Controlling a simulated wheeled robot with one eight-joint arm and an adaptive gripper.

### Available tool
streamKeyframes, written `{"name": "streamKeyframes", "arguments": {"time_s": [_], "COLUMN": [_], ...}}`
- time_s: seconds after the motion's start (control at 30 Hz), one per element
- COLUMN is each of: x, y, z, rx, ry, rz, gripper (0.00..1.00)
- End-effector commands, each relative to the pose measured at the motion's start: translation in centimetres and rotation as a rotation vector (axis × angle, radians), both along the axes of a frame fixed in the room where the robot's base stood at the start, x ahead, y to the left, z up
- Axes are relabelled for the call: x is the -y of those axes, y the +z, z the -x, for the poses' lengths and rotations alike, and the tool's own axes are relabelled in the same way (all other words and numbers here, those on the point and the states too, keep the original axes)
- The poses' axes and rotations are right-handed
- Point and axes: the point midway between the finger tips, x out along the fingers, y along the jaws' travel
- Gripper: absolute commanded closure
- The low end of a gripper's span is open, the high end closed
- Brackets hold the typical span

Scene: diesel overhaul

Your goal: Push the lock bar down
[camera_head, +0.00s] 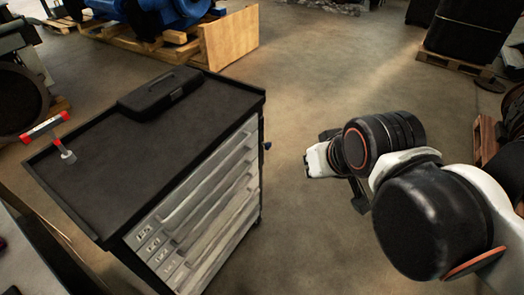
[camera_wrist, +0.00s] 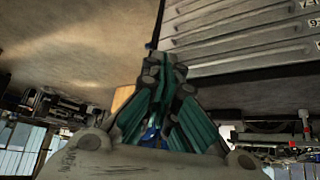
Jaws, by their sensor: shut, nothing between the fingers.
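A grey bar with red ends (camera_head: 46,126) sits crosswise on a short post at the left edge of the black-topped tool cart (camera_head: 110,150). I cannot tell whether it is the lock bar; no other clear lock bar shows. My gripper (camera_wrist: 163,65) is shut and empty in the wrist view, its fingertips together before the cart's drawer fronts (camera_wrist: 235,30) and the floor. In the head view my wrist is in the air right of the cart, apart from it and far from the red-ended bar; the fingertips are not clear there.
A black case (camera_head: 160,92) lies on the cart top. The floor between is clear.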

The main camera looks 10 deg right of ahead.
Motion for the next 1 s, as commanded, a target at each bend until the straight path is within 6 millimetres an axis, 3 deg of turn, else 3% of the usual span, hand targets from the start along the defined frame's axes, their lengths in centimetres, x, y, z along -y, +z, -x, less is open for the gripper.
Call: {"name": "streamKeyframes", "arguments": {"time_s": [0.37, 0.57, 0.67, 1.0], "x": [0.0, -0.1, -0.3, -0.6], "y": [0.0, 0.2, 0.3, -0.8], "z": [0.0, -1.2, -3.0, -12.1], "rx": [0.000, -0.004, -0.011, -0.058], "ry": [0.000, -0.034, -0.091, -0.360], "rz": [0.000, -0.039, -0.105, -0.413], "gripper": [0.98, 0.53, 0.53, 0.53]}}
